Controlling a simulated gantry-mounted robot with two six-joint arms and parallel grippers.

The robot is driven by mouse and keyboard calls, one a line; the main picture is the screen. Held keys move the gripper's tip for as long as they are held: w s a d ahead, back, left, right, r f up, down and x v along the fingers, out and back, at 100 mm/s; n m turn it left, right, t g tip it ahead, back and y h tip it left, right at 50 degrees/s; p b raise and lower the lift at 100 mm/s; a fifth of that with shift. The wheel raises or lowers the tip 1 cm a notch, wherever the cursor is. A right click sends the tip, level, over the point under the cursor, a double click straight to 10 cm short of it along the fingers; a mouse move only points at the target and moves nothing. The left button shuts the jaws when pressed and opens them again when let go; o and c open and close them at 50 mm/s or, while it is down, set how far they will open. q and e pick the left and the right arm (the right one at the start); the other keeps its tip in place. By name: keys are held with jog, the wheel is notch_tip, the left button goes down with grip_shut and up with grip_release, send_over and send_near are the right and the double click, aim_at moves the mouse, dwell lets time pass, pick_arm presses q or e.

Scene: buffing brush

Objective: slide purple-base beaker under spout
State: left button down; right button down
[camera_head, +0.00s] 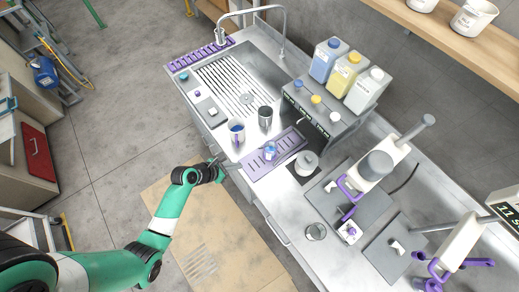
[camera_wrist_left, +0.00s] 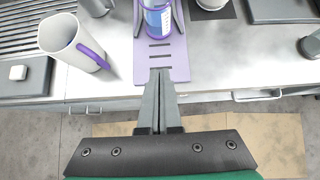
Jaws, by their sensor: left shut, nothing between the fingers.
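A small clear beaker with blue markings and a purple base (camera_head: 270,153) stands upright on the slotted purple tray (camera_head: 255,168) at the counter's front edge. The left wrist view shows its lower part (camera_wrist_left: 157,20), cut off at the top. The dispenser (camera_head: 318,118) stands just behind the tray, its small spout (camera_head: 300,120) on its front face. My left gripper (camera_head: 226,166) is at the counter's front edge, short of the beaker and not touching it. In the left wrist view its fingers (camera_wrist_left: 159,95) are shut, empty and point at the tray. My right gripper is not in view.
A white pitcher with a purple handle (camera_wrist_left: 72,42) stands left of the tray, a dark metal cup (camera_head: 265,116) behind it. A round white vessel (camera_head: 306,162) stands right of the tray. Bottles (camera_head: 347,76) top the dispenser. A sink (camera_head: 238,88) lies left.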

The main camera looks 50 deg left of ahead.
aim_at(265, 156)
pick_arm(q)
jog(key=b+x, duration=0.3)
jog(key=x, duration=0.2)
jog(key=b+x, duration=0.3)
jog(key=x, duration=0.1)
jog(key=shift+f, duration=0.5)
jog(key=w, duration=0.2)
jog(key=w+b, duration=0.1)
jog(key=w, duration=0.1)
jog(key=shift+w+d, duration=0.2)
jog(key=shift+w, duration=0.1)
